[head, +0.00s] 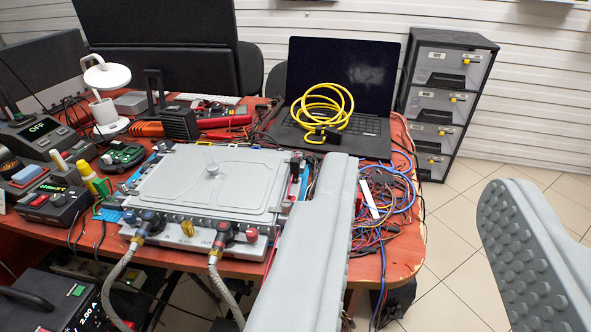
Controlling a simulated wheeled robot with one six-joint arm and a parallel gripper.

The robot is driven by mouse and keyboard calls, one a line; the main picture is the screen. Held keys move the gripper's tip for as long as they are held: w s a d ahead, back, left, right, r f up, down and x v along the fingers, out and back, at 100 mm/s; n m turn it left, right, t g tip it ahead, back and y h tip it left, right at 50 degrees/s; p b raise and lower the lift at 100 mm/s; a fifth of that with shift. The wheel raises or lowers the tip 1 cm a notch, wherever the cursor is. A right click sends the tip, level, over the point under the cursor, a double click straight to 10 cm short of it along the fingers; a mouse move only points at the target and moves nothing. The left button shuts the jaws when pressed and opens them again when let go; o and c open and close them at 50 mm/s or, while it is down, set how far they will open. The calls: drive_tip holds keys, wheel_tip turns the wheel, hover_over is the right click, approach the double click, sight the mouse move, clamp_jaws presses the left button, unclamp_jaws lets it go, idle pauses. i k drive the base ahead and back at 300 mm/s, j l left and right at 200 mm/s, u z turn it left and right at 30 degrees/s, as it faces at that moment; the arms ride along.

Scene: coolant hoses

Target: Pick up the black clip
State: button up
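My gripper (418,180) is open and empty. Its grey left finger reaches up over the right part of the table, and its studded right finger stands over the tiled floor. A small black piece (316,134) sits at the front of a yellow cable coil (322,107) on the open laptop (340,85); it may be the black clip, but I cannot tell for sure. Another small dark upright piece (295,166) stands at the right rear corner of the grey plate (208,182). Both are beyond my left fingertip and not touched by it.
Two braided hoses (222,281) run from the plate's front, at a blue connector (150,219) and a red connector (222,230). Tangled wires (388,200) cover the table's right end. A drawer cabinet (446,95) stands behind. The tiled floor (452,255) at right is clear.

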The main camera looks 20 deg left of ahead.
sight(294, 161)
drive_tip(key=l, duration=1.05)
drive_tip(key=i+l+u, duration=0.1)
drive_tip(key=i+l, duration=0.45)
drive_tip(key=i, duration=0.5)
drive_tip(key=j+u, duration=0.05)
